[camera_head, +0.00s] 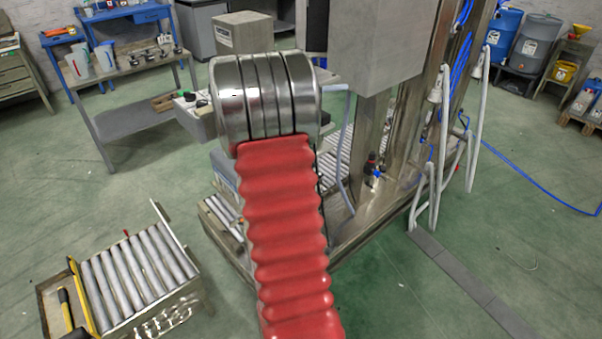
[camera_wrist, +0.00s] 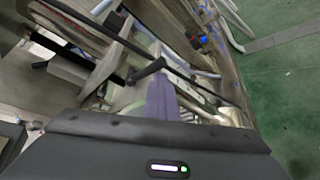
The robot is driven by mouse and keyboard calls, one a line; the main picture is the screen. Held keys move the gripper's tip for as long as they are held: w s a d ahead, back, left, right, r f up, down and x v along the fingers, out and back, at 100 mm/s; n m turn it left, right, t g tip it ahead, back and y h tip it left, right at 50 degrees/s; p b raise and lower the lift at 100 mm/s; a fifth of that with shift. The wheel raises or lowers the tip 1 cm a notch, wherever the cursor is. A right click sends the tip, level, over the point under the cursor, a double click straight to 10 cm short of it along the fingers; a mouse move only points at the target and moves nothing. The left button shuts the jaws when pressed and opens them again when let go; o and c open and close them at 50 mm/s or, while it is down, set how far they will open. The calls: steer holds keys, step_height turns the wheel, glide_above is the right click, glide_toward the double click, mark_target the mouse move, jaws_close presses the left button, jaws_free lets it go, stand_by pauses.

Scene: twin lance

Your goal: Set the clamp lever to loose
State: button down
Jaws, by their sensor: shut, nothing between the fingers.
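In the wrist view, the dark housing of my gripper fills the bottom. A narrow purple-grey piece rises from its middle, which looks like the fingers of my gripper (camera_wrist: 160,82), shut together and with nothing between them. A black lever with a thick angled end (camera_wrist: 147,70), probably the clamp lever, lies just beyond and left of the fingertips. I cannot tell whether they touch. The lever's setting cannot be read. In the head view, my red-sleeved arm hides the gripper and this part of the machine.
A steel machine frame (camera_head: 374,205) stands just right of my arm, with grey hoses (camera_head: 478,130) beyond it. A roller stand (camera_head: 135,275) is at lower left. A workbench (camera_head: 120,70) stands at the back left. Green floor lies open between them and at the right.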

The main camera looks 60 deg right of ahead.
steer(key=shift+w+r, duration=0.1)
steer(key=shift+r, duration=0.05)
steer(key=shift+f, duration=2.2)
steer(key=w+a+r, duration=0.2)
steer(key=a+r, duration=0.3)
steer(key=a, duration=0.4)
steer(key=shift+w, duration=0.35)
steer(key=shift+r, duration=0.1)
